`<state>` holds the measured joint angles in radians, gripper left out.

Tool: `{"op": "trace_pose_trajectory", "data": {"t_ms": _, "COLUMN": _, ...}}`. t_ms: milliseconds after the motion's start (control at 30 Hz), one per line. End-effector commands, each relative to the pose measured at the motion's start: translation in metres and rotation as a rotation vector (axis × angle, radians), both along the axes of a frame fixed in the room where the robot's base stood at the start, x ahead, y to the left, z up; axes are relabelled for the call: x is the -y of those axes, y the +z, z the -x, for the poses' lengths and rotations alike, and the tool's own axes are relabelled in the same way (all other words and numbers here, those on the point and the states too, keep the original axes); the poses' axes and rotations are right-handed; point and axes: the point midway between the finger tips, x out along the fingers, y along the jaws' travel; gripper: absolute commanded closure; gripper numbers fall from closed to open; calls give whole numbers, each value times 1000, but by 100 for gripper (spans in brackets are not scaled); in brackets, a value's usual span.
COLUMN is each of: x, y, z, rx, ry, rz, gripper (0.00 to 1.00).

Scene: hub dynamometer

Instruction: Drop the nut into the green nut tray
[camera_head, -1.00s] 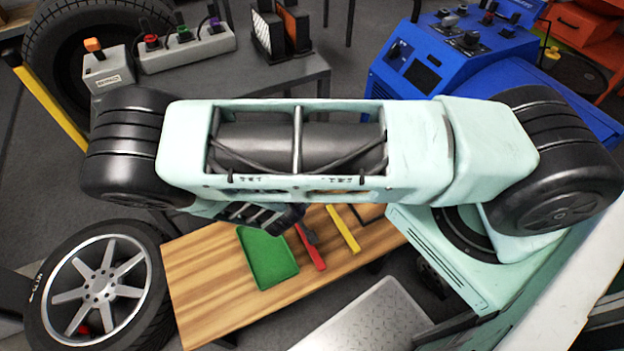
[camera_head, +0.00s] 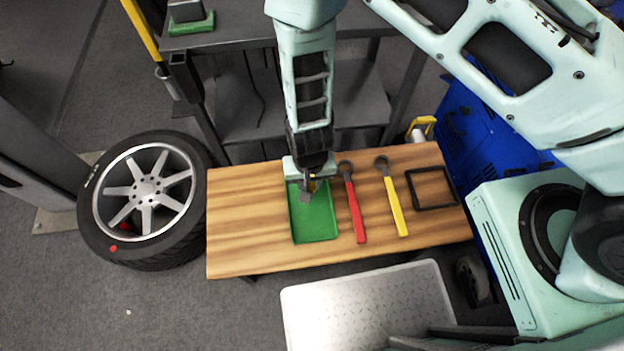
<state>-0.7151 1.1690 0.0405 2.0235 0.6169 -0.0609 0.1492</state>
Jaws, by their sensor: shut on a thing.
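The green nut tray (camera_head: 316,225) lies on the wooden bench top, left of a red-handled tool. My gripper (camera_head: 308,192) points down over the far part of the tray, and my forearm and wrist come in from above. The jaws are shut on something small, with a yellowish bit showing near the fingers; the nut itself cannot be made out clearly. The visible part of the tray floor looks empty. The far edge of the tray is hidden behind my gripper. How high the fingers are above the tray floor cannot be told.
A red-handled tool (camera_head: 356,212), a yellow-handled tool (camera_head: 393,203) and a black square frame (camera_head: 432,188) lie right of the tray on the bench (camera_head: 250,230). A wheel (camera_head: 146,195) stands at the left. A metal tread plate (camera_head: 365,305) is in front.

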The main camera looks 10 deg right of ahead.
Motion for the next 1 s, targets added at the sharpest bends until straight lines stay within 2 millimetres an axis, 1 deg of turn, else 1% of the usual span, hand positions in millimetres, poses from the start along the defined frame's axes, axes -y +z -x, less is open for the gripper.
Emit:
{"op": "trace_pose_trajectory", "data": {"t_ms": 33, "x": 0, "y": -9, "z": 0, "rx": 0, "ry": 0, "rz": 0, "gripper": 100}}
{"op": "trace_pose_trajectory", "data": {"t_ms": 700, "x": 0, "y": -73, "z": 0, "rx": 0, "ry": -1, "rz": 1, "gripper": 100}}
{"op": "trace_pose_trajectory", "data": {"t_ms": 833, "x": 0, "y": -80, "z": 0, "rx": 0, "ry": 0, "rz": 0, "gripper": 100}}
{"op": "trace_pose_trajectory", "data": {"t_ms": 1000, "x": 0, "y": -82, "z": 0, "rx": 0, "ry": 0, "rz": 0, "gripper": 100}}
